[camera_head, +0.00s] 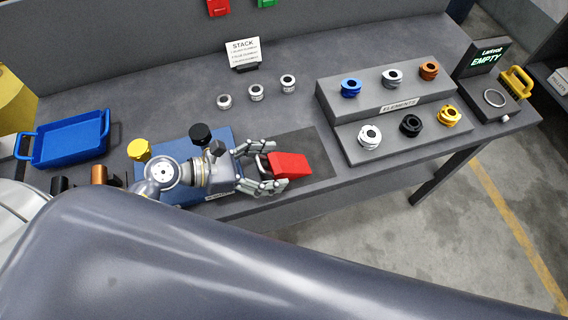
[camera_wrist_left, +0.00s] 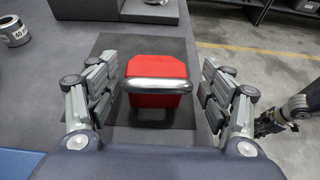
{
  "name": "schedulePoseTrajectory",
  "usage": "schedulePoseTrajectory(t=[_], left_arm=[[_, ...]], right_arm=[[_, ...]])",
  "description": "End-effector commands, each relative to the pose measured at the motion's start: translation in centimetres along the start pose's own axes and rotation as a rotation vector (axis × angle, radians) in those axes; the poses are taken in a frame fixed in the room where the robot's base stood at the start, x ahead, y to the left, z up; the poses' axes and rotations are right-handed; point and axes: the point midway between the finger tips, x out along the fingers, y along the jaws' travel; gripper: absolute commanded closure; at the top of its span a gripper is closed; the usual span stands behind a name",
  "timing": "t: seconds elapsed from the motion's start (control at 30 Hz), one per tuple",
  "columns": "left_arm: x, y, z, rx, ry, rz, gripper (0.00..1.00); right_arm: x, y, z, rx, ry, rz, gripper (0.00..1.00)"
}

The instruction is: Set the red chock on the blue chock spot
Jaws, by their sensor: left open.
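The red chock (camera_head: 291,164), a red block with a rounded metal handle, sits on a dark mat (camera_head: 318,152) near the table's front edge. It also shows in the left wrist view (camera_wrist_left: 158,70), its handle towards my gripper. My left gripper (camera_head: 274,165) is open, with its fingers on either side of the chock's handle end. In the left wrist view a gap shows between each finger and the chock. A blue mat (camera_head: 178,143) lies left of the dark mat, partly hidden under my left wrist. My right gripper (camera_wrist_left: 275,122) seems to show partly at the right edge of the wrist view.
A blue tray (camera_head: 72,140) is at the left. Several metal rings stand behind the chock. A stepped elements rack (camera_head: 340,105) stands to the right. My own arm covers the foreground.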

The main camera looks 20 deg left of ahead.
Motion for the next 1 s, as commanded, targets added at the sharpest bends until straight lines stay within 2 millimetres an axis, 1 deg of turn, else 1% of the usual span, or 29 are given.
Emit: schedulePoseTrajectory(t=[0.03, 0.1, 0.2, 0.33, 0.53, 0.57, 0.6, 0.67, 0.7, 0.8, 0.83, 0.87, 1.0], left_arm=[[0.9, 0.1, 0.5, -0.002, -0.005, 0.002, 0.27], [2.1, 0.1, 0.6, -0.002, -0.005, 0.001, 0.27], [3.3, 0.1, 0.4, 0.000, -0.004, 0.003, 0.27], [4.1, 0.1, 0.3, 0.002, -0.002, 0.001, 0.27], [4.1, 0.1, 0.2, 0.003, -0.001, 0.001, 0.27], [4.1, 0.1, 0.2, 0.003, -0.001, 0.001, 0.33], [4.1, 0.1, 0.2, 0.003, -0.001, 0.002, 0.43], [4.0, 0.1, 0.2, 0.003, -0.001, 0.002, 0.56], [4.0, 0.1, 0.2, 0.003, -0.001, 0.001, 0.65], [4.0, 0.1, 0.2, 0.003, -0.001, 0.001, 0.86], [4.0, 0.1, 0.2, 0.003, -0.001, 0.001, 0.86], [4.0, 0.1, 0.3, 0.004, -0.003, 0.001, 0.91], [4.0, 0.1, 0.3, 0.003, -0.003, 0.001, 0.91]], right_arm=[[-0.7, 0.0, -0.4, 0.000, 0.005, -0.001, 0.74], [-1.0, -0.2, -0.3, 0.001, 0.004, -0.002, 0.74], [-1.3, -0.5, 0.0, 0.003, -0.002, -0.006, 0.74], [-1.4, -1.1, 0.5, 0.005, -0.011, -0.013, 0.74], [-1.4, -1.4, 1.1, 0.006, -0.021, -0.016, 0.74], [-1.4, -1.4, 1.2, 0.005, -0.022, -0.016, 0.74], [-1.4, -1.4, 1.2, 0.005, -0.022, -0.016, 0.74], [-1.4, -1.3, 1.2, 0.005, -0.023, -0.015, 0.74], [-1.4, -1.2, 1.2, 0.004, -0.023, -0.014, 0.74], [-1.4, -1.0, 1.2, 0.003, -0.022, -0.012, 0.74], [-1.4, -0.9, 1.2, 0.003, -0.022, -0.011, 0.74], [-1.4, -0.8, 1.2, 0.003, -0.021, -0.010, 0.74], [-1.4, -0.6, 1.1, 0.001, -0.020, -0.007, 0.74]])
